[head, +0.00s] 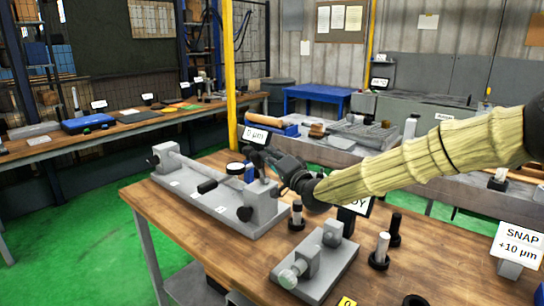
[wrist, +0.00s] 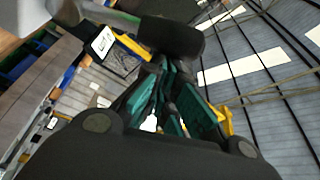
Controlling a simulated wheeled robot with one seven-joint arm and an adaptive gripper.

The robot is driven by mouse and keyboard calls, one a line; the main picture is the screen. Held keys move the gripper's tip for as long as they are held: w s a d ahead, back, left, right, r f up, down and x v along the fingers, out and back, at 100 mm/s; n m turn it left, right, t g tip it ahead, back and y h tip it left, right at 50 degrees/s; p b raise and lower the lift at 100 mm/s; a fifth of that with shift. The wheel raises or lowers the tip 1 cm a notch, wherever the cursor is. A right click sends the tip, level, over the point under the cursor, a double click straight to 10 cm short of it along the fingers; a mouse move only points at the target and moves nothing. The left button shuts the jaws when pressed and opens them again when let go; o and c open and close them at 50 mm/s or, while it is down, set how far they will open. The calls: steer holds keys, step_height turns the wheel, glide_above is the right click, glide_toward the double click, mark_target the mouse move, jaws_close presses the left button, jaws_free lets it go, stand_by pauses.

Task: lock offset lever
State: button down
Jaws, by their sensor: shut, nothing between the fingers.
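The small grinder fixture (head: 215,204) is a grey base on the wooden bench, with end blocks and a pale bar between them. A black grip (head: 207,187) sticks out at its front, and a black knob (head: 244,213) sits on the right block. I cannot tell for sure which part is the offset lever. My gripper (head: 266,160) is over the right block, beside the "0 µm" display (head: 256,135). In the wrist view my gripper (wrist: 162,66) is shut and empty. A black handle on a grey rod (wrist: 171,37) lies at its fingertips; contact is unclear.
A smaller grey fixture (head: 318,268) and black-based pins (head: 381,250) stand on the near bench, with a "SNAP +10 µm" sign (head: 519,242) at right. A yellow post (head: 230,75) rises behind the fixture. The bench's front left corner is clear.

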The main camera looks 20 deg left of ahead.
steer(key=w+d+r, duration=0.1)
steer(key=w+d, duration=0.1)
steer(key=w, duration=0.1)
steer(key=r+v, duration=0.1)
steer(key=v, duration=0.8)
steer(key=shift+f+b, duration=0.2)
steer(key=shift+b, duration=0.2)
steer(key=shift+s, duration=0.15)
